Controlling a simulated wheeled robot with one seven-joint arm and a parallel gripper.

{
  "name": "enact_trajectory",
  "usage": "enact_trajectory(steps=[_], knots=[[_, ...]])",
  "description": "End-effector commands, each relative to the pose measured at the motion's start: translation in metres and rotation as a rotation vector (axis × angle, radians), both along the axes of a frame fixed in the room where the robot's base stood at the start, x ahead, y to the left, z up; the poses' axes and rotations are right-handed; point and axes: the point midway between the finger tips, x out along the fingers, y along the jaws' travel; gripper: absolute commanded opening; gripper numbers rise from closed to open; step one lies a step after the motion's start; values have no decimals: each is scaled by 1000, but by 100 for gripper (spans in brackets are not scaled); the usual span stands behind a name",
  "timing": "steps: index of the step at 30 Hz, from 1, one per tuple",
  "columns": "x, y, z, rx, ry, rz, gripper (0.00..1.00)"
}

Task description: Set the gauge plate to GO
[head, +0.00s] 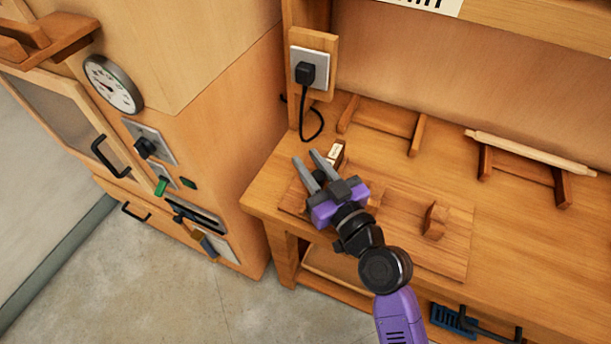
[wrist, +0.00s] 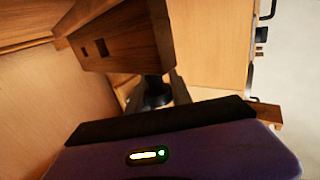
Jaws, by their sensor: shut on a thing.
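My gripper (head: 306,157) is over the left end of a wooden board on the bench. Its two grey fingers stand on either side of a small black knob (head: 318,175) and are shut on it. Beside the knob is a small wooden block with a pale label (head: 336,153), whose lettering I cannot read. In the wrist view a wooden block (wrist: 130,42) with dark square holes is close, and the black knob (wrist: 152,93) shows below it. I cannot tell which part is the gauge plate or read GO anywhere.
The wooden board (head: 455,250) carries a raised wooden block (head: 435,221) to the right. A socket with a black plug (head: 305,73) and hanging cord is behind my gripper. Wooden racks and a rolling pin (head: 530,153) lie farther back. A cabinet with a dial (head: 113,84) stands left.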

Motion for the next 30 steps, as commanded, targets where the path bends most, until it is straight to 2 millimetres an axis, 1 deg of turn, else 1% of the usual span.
enact_trajectory(steps=[1,8,9,11,12,23,26,30], knots=[[3,-3,1,1,-3,-7,0],[5,-4,2,0,-4,-11,0],[5,-4,2,1,-4,-11,28],[5,-4,2,1,-4,-11,40],[5,-4,2,1,-4,-11,48],[1,-4,1,0,-1,-7,48],[-7,-10,-1,-1,-1,-8,48],[-26,-23,-3,-1,-1,-8,48]])
